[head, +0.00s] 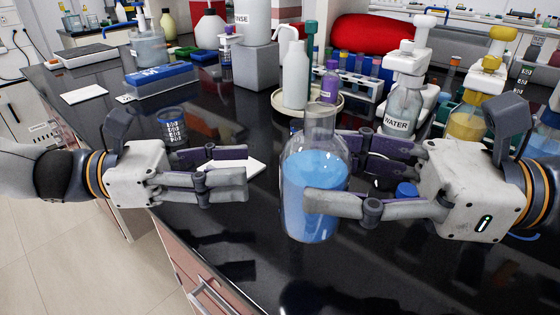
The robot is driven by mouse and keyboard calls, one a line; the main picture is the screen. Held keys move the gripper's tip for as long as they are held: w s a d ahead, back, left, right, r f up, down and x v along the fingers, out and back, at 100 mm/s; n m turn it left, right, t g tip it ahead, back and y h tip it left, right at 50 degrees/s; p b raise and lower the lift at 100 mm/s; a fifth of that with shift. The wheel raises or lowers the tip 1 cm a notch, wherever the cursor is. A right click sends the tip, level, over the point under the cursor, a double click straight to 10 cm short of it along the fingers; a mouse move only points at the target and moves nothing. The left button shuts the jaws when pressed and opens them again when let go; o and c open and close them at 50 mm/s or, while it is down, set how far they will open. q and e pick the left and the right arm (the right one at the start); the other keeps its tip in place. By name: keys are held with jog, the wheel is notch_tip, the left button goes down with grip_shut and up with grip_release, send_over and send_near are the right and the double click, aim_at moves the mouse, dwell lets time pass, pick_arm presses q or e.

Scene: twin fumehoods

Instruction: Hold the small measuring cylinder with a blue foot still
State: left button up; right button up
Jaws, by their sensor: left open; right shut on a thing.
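My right gripper (325,172) is shut on a clear glass bottle (317,200) with a narrow neck, partly filled with blue liquid. One finger lies across its front and the other passes behind it. The bottle is upright and seems to be a little above the bench. My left gripper (243,170) is open and empty, left of the bottle and apart from it. I cannot make out a small measuring cylinder with a blue foot. A small blue piece (407,190) shows behind my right gripper's fingers, mostly hidden, and I cannot tell what it is.
A white pad (256,168) lies behind my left fingers. A WATER bottle (402,108), a yellow bottle (466,125) and a tray with a white bottle (296,75) stand behind. The black bench (400,265) is clear in front.

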aim_at(296, 124)
pick_arm(q)
jog(key=d, duration=0.3)
jog(key=w+d, duration=0.1)
jog(key=d, duration=0.5)
jog(key=shift+w+d, duration=0.25)
grip_shut()
